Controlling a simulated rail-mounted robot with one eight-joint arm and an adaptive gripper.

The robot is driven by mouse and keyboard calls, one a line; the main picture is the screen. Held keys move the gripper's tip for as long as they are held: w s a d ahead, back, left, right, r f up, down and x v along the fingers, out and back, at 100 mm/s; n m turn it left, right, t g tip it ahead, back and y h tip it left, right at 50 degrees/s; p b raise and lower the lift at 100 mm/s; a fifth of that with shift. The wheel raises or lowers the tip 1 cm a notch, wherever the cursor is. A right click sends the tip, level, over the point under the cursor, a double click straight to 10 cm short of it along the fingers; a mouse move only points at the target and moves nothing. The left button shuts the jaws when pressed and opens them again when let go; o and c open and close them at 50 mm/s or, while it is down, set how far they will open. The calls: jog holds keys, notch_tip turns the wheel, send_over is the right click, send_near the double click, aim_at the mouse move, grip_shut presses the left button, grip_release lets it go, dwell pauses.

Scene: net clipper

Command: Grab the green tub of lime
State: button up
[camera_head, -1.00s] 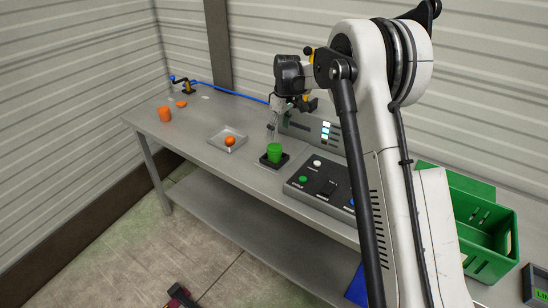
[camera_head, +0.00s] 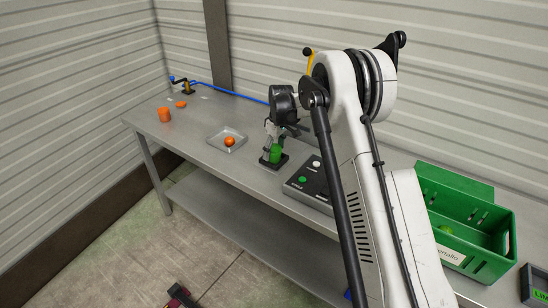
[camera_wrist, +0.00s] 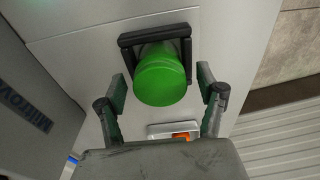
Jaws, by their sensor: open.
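The green tub (camera_head: 276,154) stands upright on a small black square holder (camera_head: 264,162) on the grey bench. In the wrist view the round green tub (camera_wrist: 161,78) lies between the two fingers of my gripper (camera_wrist: 162,88), with a gap on each side. The black holder (camera_wrist: 154,35) frames its far side. My gripper (camera_head: 272,143) is open and reaches down at the tub in the head view, partly covering it. No contact with the tub shows.
An orange ball sits in a shallow metal tray (camera_head: 215,141) to the left. An orange cup (camera_head: 164,114) stands farther left. A control panel with buttons (camera_head: 303,180) is close to the right. A green crate (camera_head: 487,268) is at the far right.

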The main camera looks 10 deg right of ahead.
jog(key=c, duration=1.2)
